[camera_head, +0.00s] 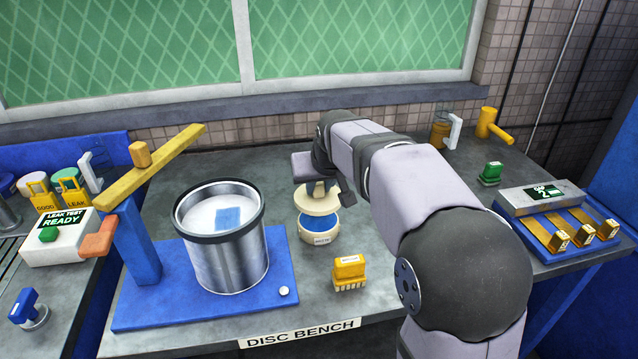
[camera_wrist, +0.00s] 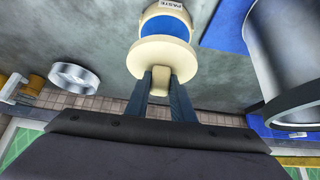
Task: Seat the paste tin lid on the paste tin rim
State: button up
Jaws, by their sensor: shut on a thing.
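The paste tin (camera_head: 316,236) is a short cream tin with blue paste inside and a label on its front. It stands on the grey bench right of the pail, and in the wrist view it shows at the top (camera_wrist: 180,8). The cream paste tin lid (camera_head: 318,205) is a disc with a knob. My gripper (camera_head: 317,186) is shut on the lid's knob, seen between the fingers in the wrist view (camera_wrist: 160,82). The lid (camera_wrist: 163,52) is above the tin's back part, offset from its centre, leaving blue paste visible in front. I cannot tell the gap's height.
A large metal pail (camera_head: 230,262) stands on a blue base (camera_head: 150,314) at the left. A yellow block with prongs (camera_head: 349,272) stands in front of the tin. A silver round part (camera_wrist: 74,77) lies on the bench in the wrist view. Bench space between is clear.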

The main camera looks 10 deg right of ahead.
aim_at(320, 200)
jog(key=shift+f+b, duration=1.55)
jog(key=shift+f, duration=0.8)
jog(key=shift+f+b, duration=0.4)
jog(key=shift+f, duration=0.55)
dwell(0.7)
jog(key=o, duration=0.9)
jog(key=shift+v, duration=3.7)
